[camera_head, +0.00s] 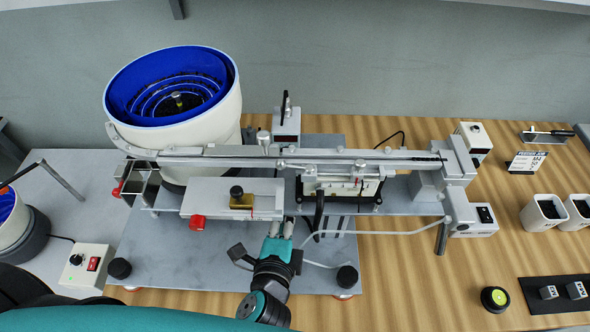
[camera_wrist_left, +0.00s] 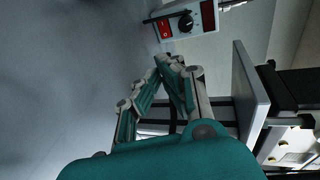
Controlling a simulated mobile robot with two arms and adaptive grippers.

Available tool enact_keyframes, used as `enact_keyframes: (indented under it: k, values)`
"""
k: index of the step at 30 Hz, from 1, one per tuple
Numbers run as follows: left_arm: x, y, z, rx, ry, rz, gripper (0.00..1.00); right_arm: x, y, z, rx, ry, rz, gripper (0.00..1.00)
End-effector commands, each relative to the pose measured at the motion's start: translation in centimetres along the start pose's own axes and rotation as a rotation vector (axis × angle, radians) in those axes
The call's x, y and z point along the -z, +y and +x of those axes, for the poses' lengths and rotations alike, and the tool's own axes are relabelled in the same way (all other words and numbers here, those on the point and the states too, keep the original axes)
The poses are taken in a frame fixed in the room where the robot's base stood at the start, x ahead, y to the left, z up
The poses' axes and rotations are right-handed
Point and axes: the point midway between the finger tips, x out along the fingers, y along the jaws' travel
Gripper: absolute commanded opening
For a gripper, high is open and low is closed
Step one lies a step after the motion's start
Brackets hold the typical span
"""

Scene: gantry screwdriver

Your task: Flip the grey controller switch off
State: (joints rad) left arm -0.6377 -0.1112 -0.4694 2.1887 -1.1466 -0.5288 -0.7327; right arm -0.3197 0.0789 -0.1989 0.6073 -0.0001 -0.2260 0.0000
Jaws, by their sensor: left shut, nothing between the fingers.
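A grey controller box (camera_head: 287,124) stands at the back centre, behind the long metal rail, which partly hides it. A similar box (camera_wrist_left: 186,20) with a red rocker switch (camera_wrist_left: 165,28), a black dial and a red display shows at the top of the left wrist view. I cannot tell which way the switch is set. My left gripper (camera_head: 280,228) is shut and empty, in front of the rail and low over the grey plate. In the wrist view its fingertips (camera_wrist_left: 172,63) are together, just below the box and apparently apart from it.
The rail (camera_head: 330,153) and a flat tray (camera_head: 215,197) overhang the gripper's forward side. A blue-lined bowl feeder (camera_head: 228,110) stands at the back left. Other boxes with controls stand at front left (camera_head: 85,266) and right (camera_head: 472,222). A cable (camera_head: 390,233) runs right of the gripper.

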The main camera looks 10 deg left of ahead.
Motion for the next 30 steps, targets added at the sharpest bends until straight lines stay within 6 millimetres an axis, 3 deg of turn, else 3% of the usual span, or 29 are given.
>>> enact_keyframes:
  k: [5,11,21,30]
  values:
    - [0.0,-0.2,1.7,0.003,0.000,0.002,0.00,1.4,0.5,-0.5,-0.005,0.022,-0.002,0.40]
    - [0.0,-0.3,5.8,0.004,-0.001,0.002,0.00,3.7,0.8,-1.2,-0.009,0.059,-0.002,0.40]
    - [0.0,-1.0,12.0,0.003,0.000,0.001,0.00,2.5,0.6,-2.2,-0.007,0.039,-0.003,0.40]
    - [0.0,-1.2,13.7,0.000,0.001,0.001,0.00,1.9,0.4,-2.4,-0.005,0.029,-0.003,0.40]
